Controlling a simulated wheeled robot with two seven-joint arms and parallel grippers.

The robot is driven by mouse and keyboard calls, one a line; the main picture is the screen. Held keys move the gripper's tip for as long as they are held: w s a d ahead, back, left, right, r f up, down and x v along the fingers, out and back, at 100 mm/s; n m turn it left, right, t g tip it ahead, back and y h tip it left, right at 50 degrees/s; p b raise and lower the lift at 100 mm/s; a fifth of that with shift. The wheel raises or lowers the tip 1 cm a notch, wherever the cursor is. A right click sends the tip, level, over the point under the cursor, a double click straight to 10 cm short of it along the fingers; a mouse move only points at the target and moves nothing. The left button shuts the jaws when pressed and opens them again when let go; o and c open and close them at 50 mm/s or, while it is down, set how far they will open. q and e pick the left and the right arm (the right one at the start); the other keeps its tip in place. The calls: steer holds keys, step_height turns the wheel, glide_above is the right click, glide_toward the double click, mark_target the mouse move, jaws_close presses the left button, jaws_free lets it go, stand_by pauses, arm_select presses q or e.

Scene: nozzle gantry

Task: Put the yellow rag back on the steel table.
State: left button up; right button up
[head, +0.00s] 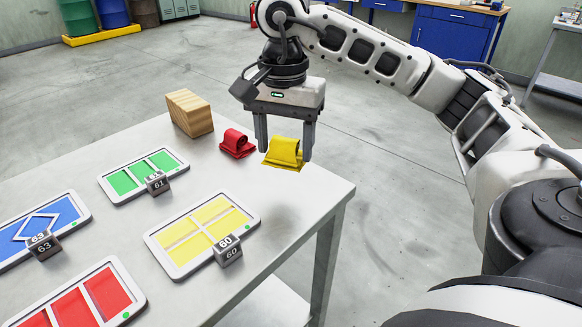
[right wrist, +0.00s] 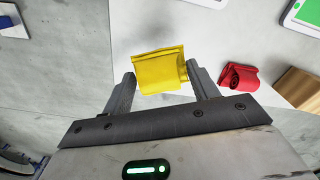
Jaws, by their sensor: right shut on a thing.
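The yellow rag (head: 284,151) is a folded bundle between the two fingers of my right gripper (head: 285,153). In the right wrist view the rag (right wrist: 160,70) spans the gap between the fingertips (right wrist: 162,78), and the gripper is shut on it. The steel table (head: 292,200) is pale grey and runs from lower left to the right. The rag shows over the table's far edge near the right corner. I cannot tell whether it touches the top. My left gripper is not in view.
A red rag (head: 237,143) and a wooden block (head: 189,113) lie just left of the yellow rag. Trays with green (head: 143,174), yellow (head: 203,234), blue (head: 40,228) and red (head: 84,299) panels lie on the table. The table's right end is clear.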

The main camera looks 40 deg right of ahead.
mark_target(291, 181)
steer(key=shift+w+d+f, duration=0.2)
steer(key=shift+d+f, duration=0.2)
steer(key=shift+f, duration=0.1)
steer(key=shift+w+d+f, duration=0.15)
steer(key=shift+d+f, duration=0.2)
steer(key=shift+f, duration=0.1)
steer(key=f, duration=0.2)
steer(key=d+f, duration=0.1)
steer(key=shift+w+d+f, duration=0.1)
steer(key=shift+w+f, duration=0.15)
steer(key=shift+f, duration=0.5)
steer(key=shift+f, duration=0.1)
steer(key=o, duration=0.5)
steer(key=shift+f+b, duration=0.1)
steer(key=shift+b, duration=0.2)
steer(key=o, duration=0.4)
steer(key=shift+o, duration=0.2)
